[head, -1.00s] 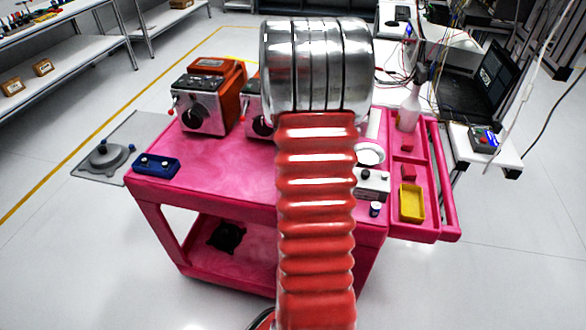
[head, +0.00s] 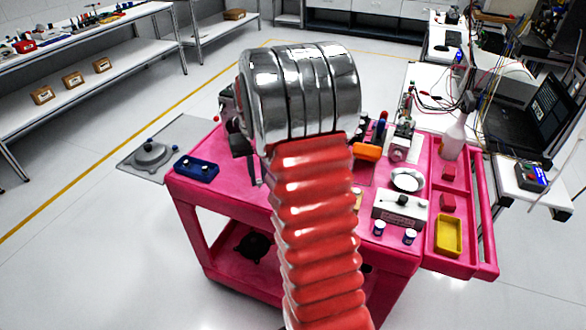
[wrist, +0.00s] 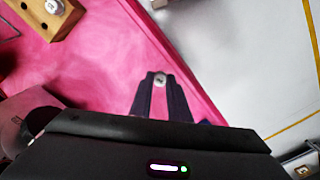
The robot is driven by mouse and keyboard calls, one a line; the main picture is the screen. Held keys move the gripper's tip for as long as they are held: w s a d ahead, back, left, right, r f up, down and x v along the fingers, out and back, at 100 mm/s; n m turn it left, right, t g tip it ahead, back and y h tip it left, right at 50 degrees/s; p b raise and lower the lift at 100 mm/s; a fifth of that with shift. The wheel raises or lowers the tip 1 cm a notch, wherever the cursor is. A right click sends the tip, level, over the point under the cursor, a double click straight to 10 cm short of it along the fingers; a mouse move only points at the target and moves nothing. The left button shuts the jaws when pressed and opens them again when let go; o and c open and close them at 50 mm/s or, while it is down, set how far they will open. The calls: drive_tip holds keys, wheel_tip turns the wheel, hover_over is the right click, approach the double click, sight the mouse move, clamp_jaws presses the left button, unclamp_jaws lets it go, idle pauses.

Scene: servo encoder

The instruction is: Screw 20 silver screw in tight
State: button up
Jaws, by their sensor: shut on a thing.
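My gripper (wrist: 160,82) is shut on a small silver screw, whose round head (wrist: 160,79) shows between the dark fingertips in the wrist view. The screw is over the pink cart top near its edge; its height cannot be told. A wooden block (wrist: 38,20) with dark holes is at the top left, with another silver screw head (wrist: 54,6) on it, apart from my gripper. In the head view, dark gripper parts show left of my silver wrist. My arm hides most of the machine (head: 228,102) behind it. No screw hole is clearly visible.
The pink cart (head: 200,230) carries a blue tray (head: 196,168), a white box (head: 400,208), a round white dish (head: 407,180) and small jars (head: 379,228). A side tray holds a yellow bin (head: 449,235).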

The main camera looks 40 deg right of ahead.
drive_tip(key=w+a+f+n, duration=0.1)
drive_tip(key=w+a+n, duration=0.1)
drive_tip(key=a, duration=1.1)
drive_tip(key=w+a+f+n, duration=0.1)
drive_tip(key=w+a+n, duration=0.2)
drive_tip(key=a, duration=1)
drive_tip(key=shift+w+f, duration=0.4)
drive_tip(key=shift+w, duration=0.25)
